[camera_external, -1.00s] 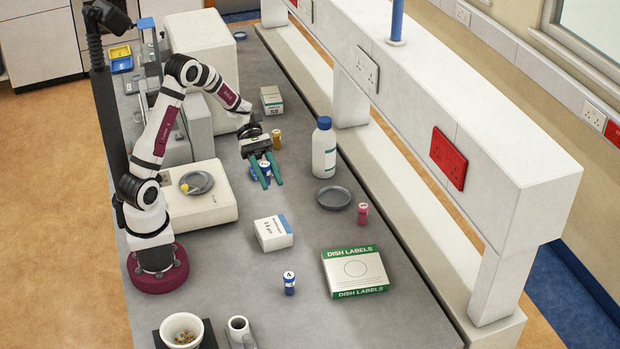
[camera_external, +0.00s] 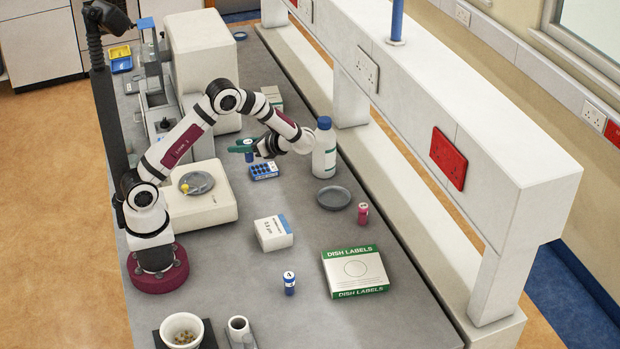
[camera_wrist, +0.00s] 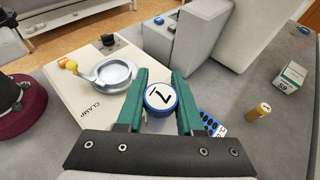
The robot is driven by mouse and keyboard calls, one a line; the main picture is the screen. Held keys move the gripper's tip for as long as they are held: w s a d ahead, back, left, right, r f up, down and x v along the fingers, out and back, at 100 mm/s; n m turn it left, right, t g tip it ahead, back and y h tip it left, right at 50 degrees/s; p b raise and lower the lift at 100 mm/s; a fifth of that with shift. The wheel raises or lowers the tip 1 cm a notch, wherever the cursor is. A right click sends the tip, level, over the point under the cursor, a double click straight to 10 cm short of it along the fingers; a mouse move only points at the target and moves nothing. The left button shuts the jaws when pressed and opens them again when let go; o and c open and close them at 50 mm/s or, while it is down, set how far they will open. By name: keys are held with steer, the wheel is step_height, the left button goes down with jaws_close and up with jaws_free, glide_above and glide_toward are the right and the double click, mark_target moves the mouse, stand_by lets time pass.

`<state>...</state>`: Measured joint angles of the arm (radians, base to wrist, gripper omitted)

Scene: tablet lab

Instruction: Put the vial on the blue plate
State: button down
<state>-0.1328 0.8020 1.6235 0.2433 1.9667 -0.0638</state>
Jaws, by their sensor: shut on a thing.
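The vial (camera_wrist: 160,98) has a blue cap with a white, numbered top. My gripper (camera_wrist: 161,92) is shut on it, with the green fingers on either side of the cap. In the external view my gripper (camera_external: 240,147) holds the vial (camera_external: 249,157) above the bench, just behind the blue vial rack (camera_external: 264,171). The rack also shows partly in the wrist view (camera_wrist: 214,124), right of the fingers. A small bluish plate (camera_external: 240,36) lies at the far end of the bench. A grey plate (camera_external: 334,197) lies on the bench right of the rack.
A white bottle (camera_external: 324,150) stands close behind my forearm. A pink vial (camera_external: 363,213) stands beside the grey plate.

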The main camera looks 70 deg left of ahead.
steer(key=w+a+r+m+t+y, duration=0.1)
steer(key=w+r+m+t, duration=0.3)
steer(key=w+m+t, duration=0.25)
steer(key=w+a+r+m+t+y, duration=0.1)
steer(key=w+r+m+t, duration=0.4)
steer(key=w+t, duration=0.25)
steer(key=g, duration=0.1)
glide_above(264, 171)
steer(key=w+a, duration=0.4)
steer(key=shift+y, duration=0.3)
step_height(264, 171, down, 18)
steer(key=shift+w+d, duration=0.1)
steer(key=shift+w, duration=0.05)
steer(key=shift+a+f, duration=0.15)
steer(key=shift+f, duration=0.95)
steer(key=shift+a+f, duration=0.1)
steer(key=shift+f, duration=0.95)
steer(key=shift+f, duration=0.1)
steer(key=c, duration=0.5)
jaws_free()
steer(key=shift+c, duration=0.2)
